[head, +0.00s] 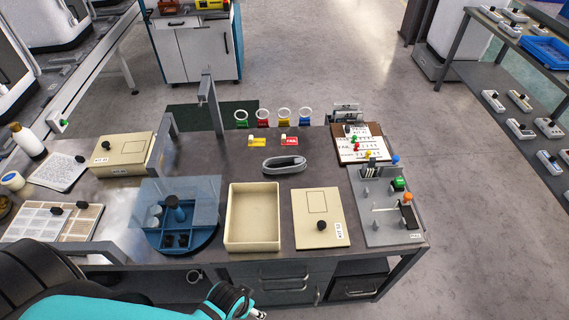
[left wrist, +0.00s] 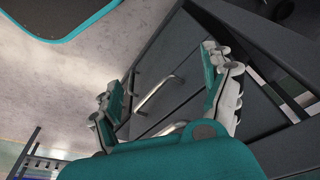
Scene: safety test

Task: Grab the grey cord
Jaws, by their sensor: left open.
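The grey cord (head: 284,165) lies coiled in a flat oval bundle on the dark workbench (head: 330,178), behind the open cream box, in the head view. My left arm comes in low at the bottom, and the tip of my left gripper (head: 258,314) just shows in front of the bench, well away from the cord. In the left wrist view my left gripper (left wrist: 168,90) has its two fingers spread with nothing between them. The cord does not show there. My right gripper is not in view.
An open cream box (head: 232,242) and a lidded one (head: 321,217) stand along the front edge. A blue round stand (head: 183,240) under a clear panel is left. A grey post (head: 210,105) rises behind. Yellow and red blocks lie behind the cord. Drawer handles (left wrist: 155,95) face the gripper.

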